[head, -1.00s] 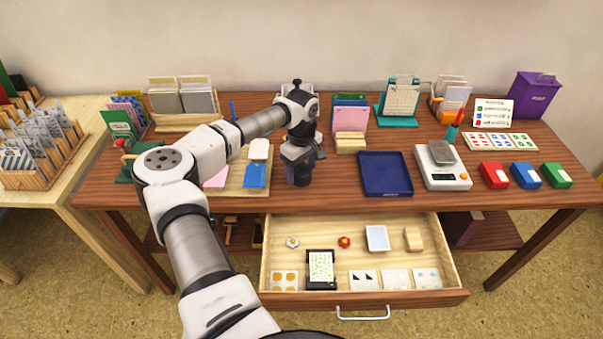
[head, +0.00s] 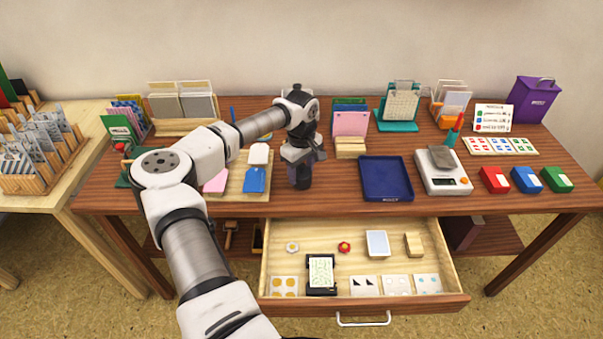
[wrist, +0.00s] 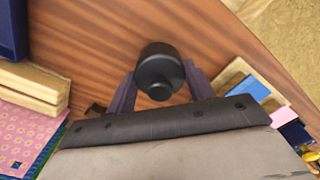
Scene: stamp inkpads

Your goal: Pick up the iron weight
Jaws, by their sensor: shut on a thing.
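The iron weight is a dark, round, knobbed cylinder. In the wrist view the iron weight (wrist: 159,72) sits between the two purplish fingers of my gripper (wrist: 158,88), one on each side. In the head view the iron weight (head: 301,181) shows below my gripper (head: 302,166), over the front part of the brown desk left of the blue tray. The fingers are shut on it. It looks upright. I cannot tell whether its base touches the desk.
A blue tray (head: 371,195) lies to the right, then a white scale (head: 455,187) with a grey block on it. A wooden board (head: 235,186) with coloured cards is on the left. An open drawer (head: 360,310) juts out below the desk's front edge.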

